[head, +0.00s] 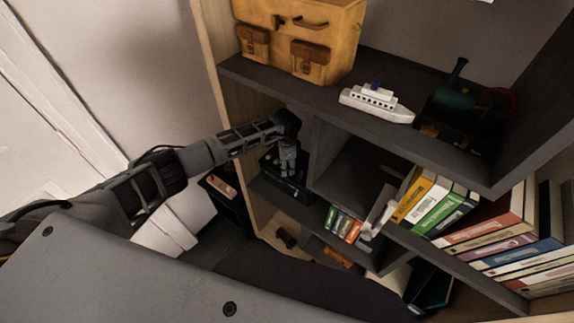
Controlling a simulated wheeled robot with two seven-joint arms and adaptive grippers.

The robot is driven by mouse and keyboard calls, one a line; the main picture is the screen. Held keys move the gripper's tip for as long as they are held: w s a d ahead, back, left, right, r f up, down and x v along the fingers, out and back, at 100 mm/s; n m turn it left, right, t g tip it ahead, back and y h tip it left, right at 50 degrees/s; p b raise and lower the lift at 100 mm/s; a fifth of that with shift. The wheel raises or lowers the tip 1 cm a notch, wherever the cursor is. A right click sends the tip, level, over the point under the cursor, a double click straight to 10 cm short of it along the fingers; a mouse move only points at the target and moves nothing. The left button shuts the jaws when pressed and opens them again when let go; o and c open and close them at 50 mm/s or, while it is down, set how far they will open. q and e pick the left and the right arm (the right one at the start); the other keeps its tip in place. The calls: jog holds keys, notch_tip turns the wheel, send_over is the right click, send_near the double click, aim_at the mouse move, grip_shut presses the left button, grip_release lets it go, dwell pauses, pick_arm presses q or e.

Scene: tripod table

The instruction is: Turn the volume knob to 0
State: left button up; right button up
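My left arm reaches in from the left to the shelf unit's left middle compartment. Its gripper (288,160) appears to point down there, small and grey below the dark wrist. I cannot tell whether its fingers are open or shut. A dark, boxy device (284,187) sits on the shelf just below it and may be the one with the volume knob. No knob or volume marking can be made out, and the gripper partly covers the device. I cannot tell whether they touch. My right gripper is not in view.
A yellow case (330,20), a white toy ship (376,103) and a dark green toy engine (455,100) stand on the upper shelf. Books (425,200) fill the right compartments. A wooden side wall (213,70) and a divider (320,150) bound the left compartment closely.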

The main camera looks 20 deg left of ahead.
pick_arm(q)
notch_tip(320, 180, up, 12)
dwell(0.8)
jog(key=shift+f, duration=0.1)
dwell(0.5)
